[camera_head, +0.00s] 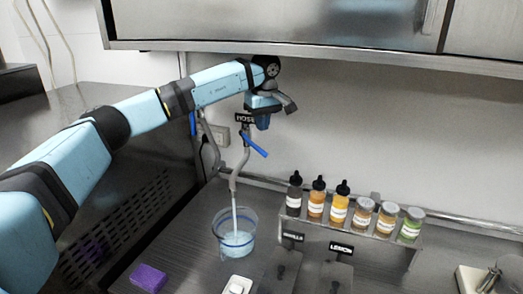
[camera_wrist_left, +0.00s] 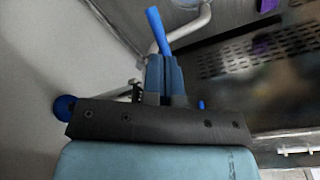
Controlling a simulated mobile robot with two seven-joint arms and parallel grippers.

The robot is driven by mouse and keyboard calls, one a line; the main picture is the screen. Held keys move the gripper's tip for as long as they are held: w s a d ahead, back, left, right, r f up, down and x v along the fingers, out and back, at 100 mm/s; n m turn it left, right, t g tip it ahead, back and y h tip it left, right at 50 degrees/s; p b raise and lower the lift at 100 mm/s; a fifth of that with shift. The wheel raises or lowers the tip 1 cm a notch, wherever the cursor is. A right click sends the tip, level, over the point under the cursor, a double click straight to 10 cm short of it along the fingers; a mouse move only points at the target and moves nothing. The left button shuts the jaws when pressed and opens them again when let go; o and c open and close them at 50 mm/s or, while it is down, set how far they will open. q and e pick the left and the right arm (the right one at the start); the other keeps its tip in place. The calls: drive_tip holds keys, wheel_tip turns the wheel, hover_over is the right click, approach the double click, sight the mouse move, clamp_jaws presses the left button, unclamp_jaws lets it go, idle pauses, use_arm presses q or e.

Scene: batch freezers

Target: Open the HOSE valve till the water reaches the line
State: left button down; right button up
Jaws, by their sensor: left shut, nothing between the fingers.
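The HOSE label (camera_head: 244,117) is on the wall by a grey pipe with a blue valve lever (camera_head: 254,144), which slants down to the right. A thin stream of water (camera_head: 234,208) falls from the spout into a clear container (camera_head: 222,225). The container has a blue line (camera_head: 237,241) around it and holds pale water; I cannot tell exactly how the surface sits against the line. My left gripper (camera_head: 263,121) is shut and empty, just above the lever. In the left wrist view its fingers (camera_wrist_left: 165,72) point toward a blue lever (camera_wrist_left: 157,28). My right gripper is out of view.
A second blue lever (camera_head: 193,124) is on a pipe to the left. A rack (camera_head: 350,230) of several bottles and jars stands at the right, with the LEMON sign (camera_head: 341,248) below. A purple block (camera_head: 149,278) lies at front left. A steel cabinet (camera_head: 300,25) hangs above.

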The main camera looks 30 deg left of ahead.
sight(261, 150)
use_arm(q)
drive_tip(key=f+b, duration=0.2)
drive_tip(key=f, duration=0.1)
drive_tip(key=f+b, duration=0.2)
drive_tip(key=f, duration=0.1)
drive_tip(key=shift+w+a+f, duration=0.15)
drive_tip(key=shift+w+a, duration=0.05)
drive_tip(key=shift+a+f+b, duration=0.1)
drive_tip(key=shift+f+b, duration=0.25)
drive_tip(key=shift+f, duration=0.1)
drive_tip(key=shift+f, duration=0.1)
